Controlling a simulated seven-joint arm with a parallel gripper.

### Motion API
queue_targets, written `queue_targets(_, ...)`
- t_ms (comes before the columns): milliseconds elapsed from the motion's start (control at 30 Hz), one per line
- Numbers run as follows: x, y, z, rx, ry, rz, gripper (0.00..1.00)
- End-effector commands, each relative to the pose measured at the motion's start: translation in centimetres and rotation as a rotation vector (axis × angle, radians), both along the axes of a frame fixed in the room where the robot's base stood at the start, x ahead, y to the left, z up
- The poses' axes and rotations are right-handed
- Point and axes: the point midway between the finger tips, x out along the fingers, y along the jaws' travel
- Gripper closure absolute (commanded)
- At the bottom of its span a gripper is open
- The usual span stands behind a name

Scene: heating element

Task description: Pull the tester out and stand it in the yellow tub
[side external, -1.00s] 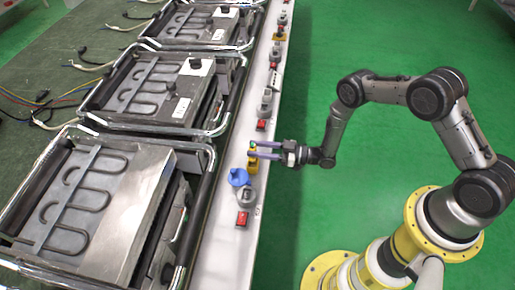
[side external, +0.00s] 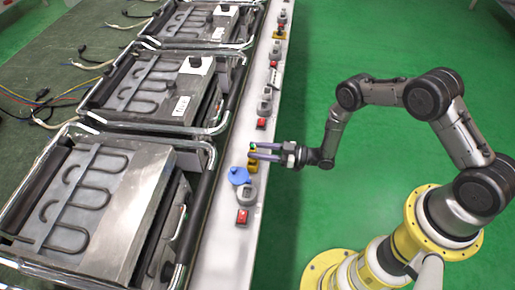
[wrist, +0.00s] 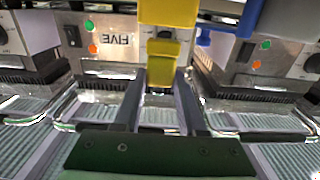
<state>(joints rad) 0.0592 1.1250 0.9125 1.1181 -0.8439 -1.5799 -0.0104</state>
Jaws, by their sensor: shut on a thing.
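In the side external view my gripper (side external: 256,151) reaches in from the right over the white rail. Its fingers are around a small yellow piece with a green spot near its top. A yellow body (side external: 252,165) shows just below the fingers. In the wrist view a yellow piece (wrist: 160,73) lies between the two fingers, with a larger yellow part (wrist: 168,12) above it in the picture. I cannot tell from these views which yellow part is the tester and which is the tub, or whether they touch.
Open green floor (side external: 290,230) lies right of the rail.

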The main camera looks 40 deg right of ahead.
Motion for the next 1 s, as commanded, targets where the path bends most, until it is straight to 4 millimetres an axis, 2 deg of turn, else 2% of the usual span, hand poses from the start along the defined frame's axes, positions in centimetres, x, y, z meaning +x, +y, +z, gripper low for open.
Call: queue_targets(1000,0.1,0.0,-2.3,0.000,-0.001,0.000,1.00)
